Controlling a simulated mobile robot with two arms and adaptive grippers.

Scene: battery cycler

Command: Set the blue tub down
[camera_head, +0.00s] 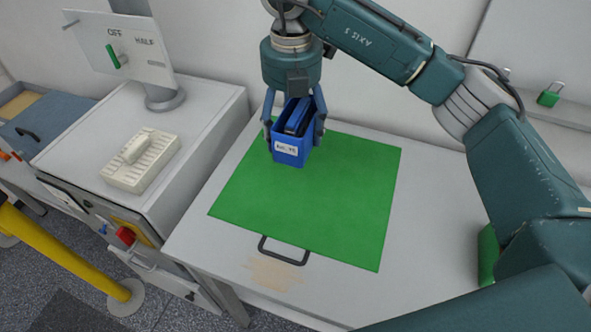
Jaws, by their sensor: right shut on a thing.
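The blue tub (290,152) has a white label on its front and a dark blue item inside its top. My right gripper (294,125) comes down from above and is shut on the tub, one finger on each side. The tub is upright over the back part of the green mat (318,205); I cannot tell whether its base touches the mat. The mat lies on the white table (425,240). My left gripper is not in view.
A black handle (284,250) lies at the mat's front edge, near a tan stain. Left of the table stands a white cabinet (215,110) with a beige device (142,160) and a sign panel (118,45). A yellow rail (60,252) is at lower left. The mat's front is clear.

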